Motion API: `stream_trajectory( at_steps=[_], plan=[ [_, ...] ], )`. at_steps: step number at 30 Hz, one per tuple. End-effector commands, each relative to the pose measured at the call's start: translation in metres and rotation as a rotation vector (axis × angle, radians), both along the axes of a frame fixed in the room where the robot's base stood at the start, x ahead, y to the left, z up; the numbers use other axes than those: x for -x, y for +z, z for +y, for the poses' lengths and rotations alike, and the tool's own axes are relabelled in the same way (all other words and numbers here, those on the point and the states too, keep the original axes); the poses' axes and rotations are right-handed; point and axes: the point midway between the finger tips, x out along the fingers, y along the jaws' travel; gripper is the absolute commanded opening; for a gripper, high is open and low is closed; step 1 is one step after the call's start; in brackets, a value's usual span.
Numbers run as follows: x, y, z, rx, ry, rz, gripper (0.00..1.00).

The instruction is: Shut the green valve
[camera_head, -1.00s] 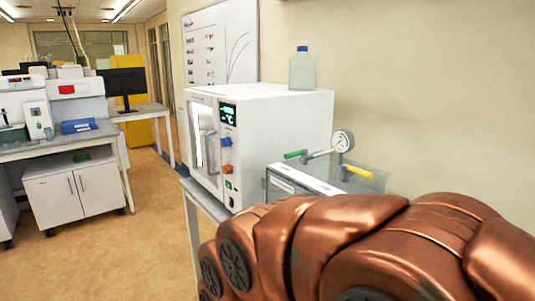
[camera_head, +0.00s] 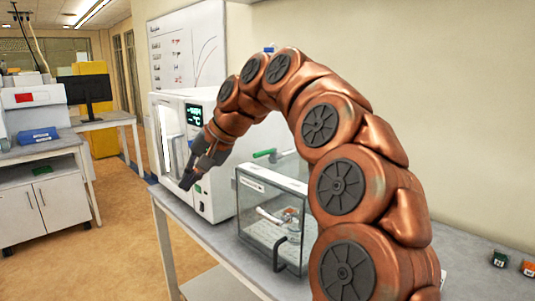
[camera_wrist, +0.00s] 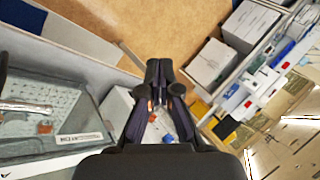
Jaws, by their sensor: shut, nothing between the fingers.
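The green valve handle (camera_head: 264,153) sits on top of the clear-walled box (camera_head: 252,221), pointing left. It is partly hidden behind my arm, and I cannot tell its exact angle. The gauge and the yellow handle are hidden by my arm. My gripper (camera_head: 186,184) is shut and empty. It points down in front of the white oven, to the left of the green handle and apart from it. In the wrist view the shut fingertips (camera_wrist: 159,66) point past the bench edge, and the box (camera_wrist: 92,139) is at left. The green handle cannot be made out there.
The white oven (camera_head: 218,114) stands left of the box on the grey bench (camera_head: 188,232). A wall poster (camera_head: 188,50) hangs behind. Small green and orange items (camera_head: 529,268) lie at the bench's right end. Open floor (camera_head: 105,195) lies to the left.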

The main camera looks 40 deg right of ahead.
Motion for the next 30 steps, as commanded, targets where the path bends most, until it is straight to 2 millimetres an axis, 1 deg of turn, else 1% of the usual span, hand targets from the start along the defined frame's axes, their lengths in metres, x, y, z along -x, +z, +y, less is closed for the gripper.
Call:
stream_trajectory(
  at_steps=[1,2,3,5,6,8,12,14,15,18,21,24,27,30],
  plan=[
    [-0.007,0.006,-0.022,-0.025,-0.053,-0.020,0.00],
    [-0.010,0.010,-0.034,-0.042,-0.082,-0.032,0.00],
    [-0.013,0.017,-0.052,-0.063,-0.125,-0.050,0.00],
    [-0.016,0.026,-0.079,-0.092,-0.190,-0.075,0.00],
    [-0.017,0.030,-0.097,-0.112,-0.233,-0.091,0.00],
    [-0.017,0.037,-0.126,-0.141,-0.301,-0.117,0.00],
    [-0.007,0.046,-0.192,-0.202,-0.458,-0.165,0.00],
    [0.001,0.050,-0.218,-0.222,-0.522,-0.191,0.00],
    [0.006,0.051,-0.235,-0.236,-0.563,-0.203,0.00],
    [0.020,0.053,-0.269,-0.261,-0.652,-0.230,0.00],
    [0.033,0.055,-0.292,-0.277,-0.714,-0.253,0.00],
    [0.041,0.055,-0.305,-0.288,-0.750,-0.262,0.00],
    [0.043,0.054,-0.311,-0.291,-0.764,-0.266,0.00],
    [0.039,0.052,-0.311,-0.293,-0.766,-0.267,0.00]
  ],
)
